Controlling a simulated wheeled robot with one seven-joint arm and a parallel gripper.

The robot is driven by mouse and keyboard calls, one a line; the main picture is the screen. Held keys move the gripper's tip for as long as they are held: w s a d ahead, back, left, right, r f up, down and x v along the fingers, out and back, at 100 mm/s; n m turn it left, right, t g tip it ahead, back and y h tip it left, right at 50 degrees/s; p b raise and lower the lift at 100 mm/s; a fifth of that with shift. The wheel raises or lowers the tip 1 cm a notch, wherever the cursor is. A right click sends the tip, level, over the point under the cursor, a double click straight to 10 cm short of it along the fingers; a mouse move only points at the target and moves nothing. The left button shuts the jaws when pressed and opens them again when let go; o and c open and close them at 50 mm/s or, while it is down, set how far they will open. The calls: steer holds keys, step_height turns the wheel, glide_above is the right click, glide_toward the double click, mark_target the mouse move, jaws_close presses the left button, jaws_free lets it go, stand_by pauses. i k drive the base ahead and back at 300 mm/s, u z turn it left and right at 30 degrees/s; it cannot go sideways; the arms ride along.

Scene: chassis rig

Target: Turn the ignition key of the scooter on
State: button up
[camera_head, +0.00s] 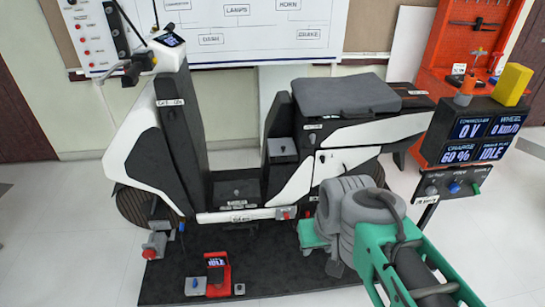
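The scooter (146,160) stands side-on on a dark mat, white and black, with its handlebar end at the left. A small label (170,102) sits on the upper part of its dark front panel (185,140); its text is too small to read surely. I cannot make out an ignition key or its position. A small display (171,40) is lit on top of the front column. My grey and green arm reaches in from the lower right, in front of the scooter's rear lower side.
A display box (474,130) at right reads 0 V, 0 km/h, 60 % and IDLE. A yellow block (513,84) sits on it. A red device (217,273) lies on the dark mat (275,270). A red tool board (470,40) stands behind. The left floor is clear.

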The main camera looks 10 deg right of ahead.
mark_target(172, 114)
steer(key=k, duration=0.6)
steer(key=u, duration=0.75)
steer(key=i, duration=0.75)
steer(key=u, duration=0.85)
steer(key=i, duration=0.25)
steer(key=u, duration=0.15)
